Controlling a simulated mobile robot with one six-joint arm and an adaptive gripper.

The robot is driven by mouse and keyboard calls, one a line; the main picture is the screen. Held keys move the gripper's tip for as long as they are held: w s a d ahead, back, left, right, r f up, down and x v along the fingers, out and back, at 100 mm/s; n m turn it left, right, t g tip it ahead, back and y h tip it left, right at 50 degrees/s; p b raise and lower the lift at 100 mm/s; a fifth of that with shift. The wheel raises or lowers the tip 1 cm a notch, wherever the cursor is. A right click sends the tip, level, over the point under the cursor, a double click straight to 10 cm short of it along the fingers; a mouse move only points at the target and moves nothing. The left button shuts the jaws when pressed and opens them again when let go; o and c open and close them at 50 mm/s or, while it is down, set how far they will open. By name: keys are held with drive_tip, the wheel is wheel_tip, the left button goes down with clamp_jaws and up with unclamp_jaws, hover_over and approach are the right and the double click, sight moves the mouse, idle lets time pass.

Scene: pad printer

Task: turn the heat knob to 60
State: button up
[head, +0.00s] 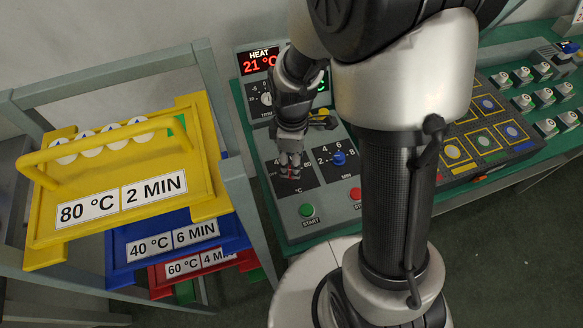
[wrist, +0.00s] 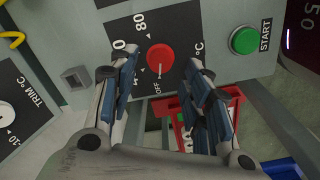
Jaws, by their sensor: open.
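The red heat knob (wrist: 160,58) shows in the wrist view on a dark dial plate (wrist: 181,28). Its white mark appears to point toward OFF. "80" is readable on the plate; other numbers are partly hidden by a finger. My gripper (wrist: 160,72) is open, one finger on each side of the knob in the picture. I see gaps between knob and fingers, but cannot tell how far the tips are above the panel. In the head view my gripper (head: 290,168) covers most of the knob. The HEAT display (head: 260,62) reads 21 °C.
A green START button (head: 306,210), a blue knob (head: 339,158) and a red button (head: 355,193) are close by. A TRIM dial (head: 266,99) is behind. A rack with yellow (head: 110,243), blue and red trays stands left. A button panel (head: 485,130) is right.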

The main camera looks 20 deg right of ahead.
drive_tip(key=shift+f+b, duration=0.5)
drive_tip(key=shift+f, duration=1.3)
drive_tip(key=shift+c, duration=0.5)
clamp_jaws()
